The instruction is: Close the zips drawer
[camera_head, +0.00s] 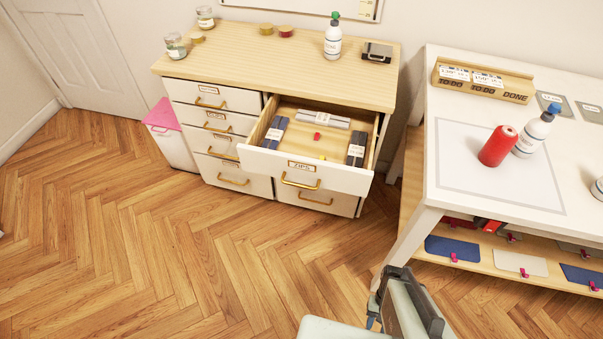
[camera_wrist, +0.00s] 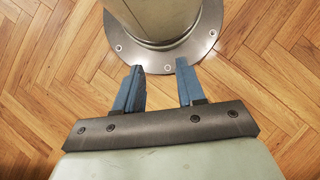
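The zips drawer (camera_head: 302,177) is pulled well out of the wooden-topped cabinet (camera_head: 215,60) in the head view. Its white front has a ZIPS label (camera_head: 302,166) and a brass handle (camera_head: 300,184). Inside lie dark packets, a pale packet and small red and yellow pieces. My gripper (camera_head: 374,312) is low at the bottom of the head view, well in front of the drawer and apart from it. In the wrist view, its two blue fingers (camera_wrist: 160,90) are spread with nothing between them. The wrist view shows the floor and no drawer.
A white table (camera_head: 432,190) stands right of the cabinet, with a red spool (camera_head: 498,146) and bottles on top. A pink-lidded bin (camera_head: 170,134) stands left of the cabinet. The wooden floor (camera_head: 200,260) in front is clear. My round base shows in the wrist view.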

